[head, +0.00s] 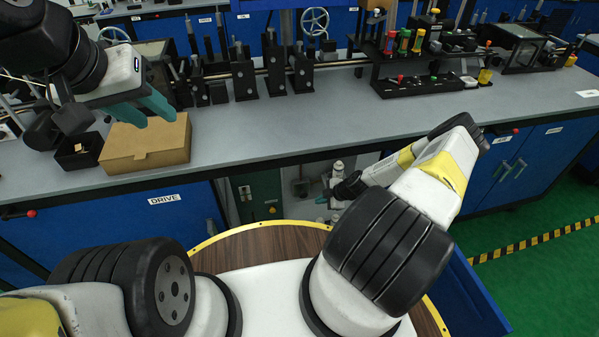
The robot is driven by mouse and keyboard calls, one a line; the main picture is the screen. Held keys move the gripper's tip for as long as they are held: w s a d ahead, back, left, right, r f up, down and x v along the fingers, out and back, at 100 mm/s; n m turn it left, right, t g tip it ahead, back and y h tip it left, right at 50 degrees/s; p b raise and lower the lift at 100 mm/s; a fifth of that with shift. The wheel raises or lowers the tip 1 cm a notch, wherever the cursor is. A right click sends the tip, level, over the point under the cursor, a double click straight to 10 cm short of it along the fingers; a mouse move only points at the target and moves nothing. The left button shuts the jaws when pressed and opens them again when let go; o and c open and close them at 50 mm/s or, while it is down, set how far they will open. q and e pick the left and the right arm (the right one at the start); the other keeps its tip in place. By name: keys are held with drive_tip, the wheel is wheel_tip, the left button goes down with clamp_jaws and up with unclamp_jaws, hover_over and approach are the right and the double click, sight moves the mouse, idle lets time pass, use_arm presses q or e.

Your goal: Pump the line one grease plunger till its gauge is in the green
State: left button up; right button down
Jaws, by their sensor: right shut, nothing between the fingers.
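My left gripper (156,119), with teal fingers, is at the upper left. Its fingers are apart with nothing between them, just above or in front of a cardboard box. My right arm reaches down in front of the bench, and my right gripper (322,200) is low beside an open bay under the bench. Its teal fingertips are small and partly hidden; it is shut and empty. A dark green unit (257,197) with small fittings stands in that bay, left of the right gripper. I cannot make out the line one plunger or its gauge, or whether the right gripper touches anything.
The cardboard box (146,145) and a small black bin (79,153) sit on the grey bench (290,125). Black roller stands (243,75) and a black rack (420,80) with coloured pieces are behind. Blue cabinet fronts (120,225) flank the bay. The middle bench top is clear.

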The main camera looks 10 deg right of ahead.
sight(306, 193)
drive_tip(key=w+a+f, duration=0.3)
drive_tip(key=w+f, duration=0.3)
drive_tip(key=w, duration=0.1)
drive_tip(key=shift+w+a+f, duration=0.2)
drive_tip(key=shift+w+f, duration=0.15)
drive_tip(key=shift+w, duration=1.35)
drive_tip(key=shift+r, duration=0.1)
